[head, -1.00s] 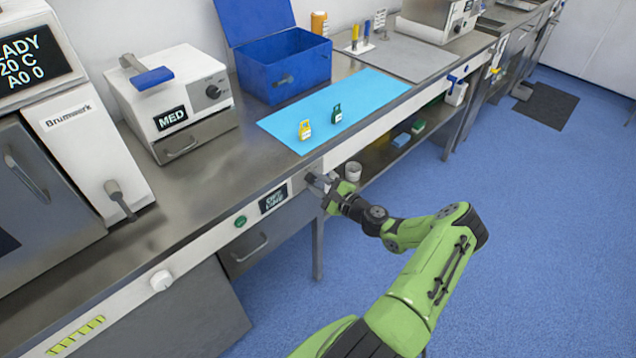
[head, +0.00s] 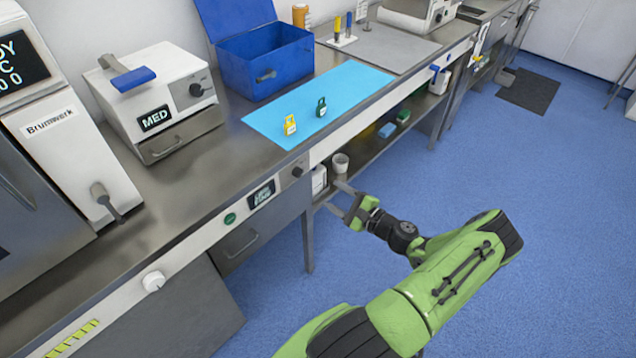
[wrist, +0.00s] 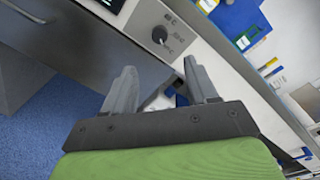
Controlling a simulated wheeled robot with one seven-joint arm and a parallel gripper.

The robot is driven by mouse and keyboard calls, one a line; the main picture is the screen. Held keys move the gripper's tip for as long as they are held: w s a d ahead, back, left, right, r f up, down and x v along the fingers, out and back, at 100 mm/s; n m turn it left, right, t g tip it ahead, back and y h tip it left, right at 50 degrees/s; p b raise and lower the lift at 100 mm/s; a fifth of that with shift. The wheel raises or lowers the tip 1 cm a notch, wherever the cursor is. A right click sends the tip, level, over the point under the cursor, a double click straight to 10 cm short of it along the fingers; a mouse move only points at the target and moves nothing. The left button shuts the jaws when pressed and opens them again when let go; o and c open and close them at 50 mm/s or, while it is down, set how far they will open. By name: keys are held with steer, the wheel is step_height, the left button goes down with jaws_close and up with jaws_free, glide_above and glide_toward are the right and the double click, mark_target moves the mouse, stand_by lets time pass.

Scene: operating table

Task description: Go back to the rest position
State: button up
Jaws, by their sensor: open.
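My gripper (head: 340,198) is open and empty, held in front of the counter's front edge and below its top in the head view. In the wrist view its two fingers (wrist: 160,90) stand apart with nothing held between them. My green arm reaches in from the lower right, over the blue floor. A dark knob (wrist: 160,35) on the counter's front panel shows beyond the fingers in the wrist view.
The steel counter (head: 190,208) runs diagonally. On it are a blue mat (head: 352,88) with a yellow tag (head: 290,125) and a green tag (head: 321,107), an open blue box (head: 262,62) and a MED unit (head: 160,100).

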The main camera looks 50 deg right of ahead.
steer(key=s, duration=0.3)
steer(key=shift+s, duration=0.35)
steer(key=w+a+r+n+g+y+p, duration=0.1)
steer(key=w+a+r+n+g+y, duration=0.15)
steer(key=a+r+n+g, duration=0.55)
steer(key=w+a+r+n+g+y+p, duration=0.1)
steer(key=w+a+r+n+g+y, duration=0.3)
steer(key=a+n, duration=0.65)
steer(key=s+a+r+n+h, duration=0.7)
steer(key=s+a+r, duration=0.5)
steer(key=s+r, duration=0.4)
steer(key=shift+s+a+r+p, duration=0.35)
steer(key=shift+a+r+p, duration=0.1)
steer(key=shift+r, duration=0.15)
